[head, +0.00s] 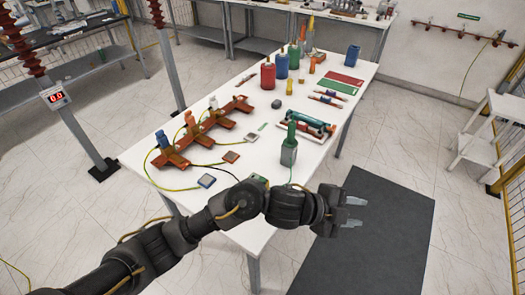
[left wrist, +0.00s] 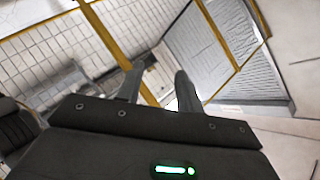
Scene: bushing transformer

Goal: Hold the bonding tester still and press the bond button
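My left gripper (head: 355,212) is open and empty, its two fingers apart, beyond the table's near right edge above the dark floor mat. Its fingers (left wrist: 158,88) also stand apart in the left wrist view, with nothing between them. A grey holder with a green handle (head: 289,152) stands upright on the table, and a thin green cable runs down from it. A small green and yellow item (head: 259,180) shows partly behind my left arm. I cannot tell which of these is the bonding tester. No bond button can be made out. My right gripper is not in view.
The white table (head: 225,170) carries an orange-brown rack (head: 203,130) with clips and cables, bottles (head: 267,76), and red and green mats (head: 338,87). A dark mat (head: 385,225) lies on the floor. A post with a red display (head: 56,97) stands at left.

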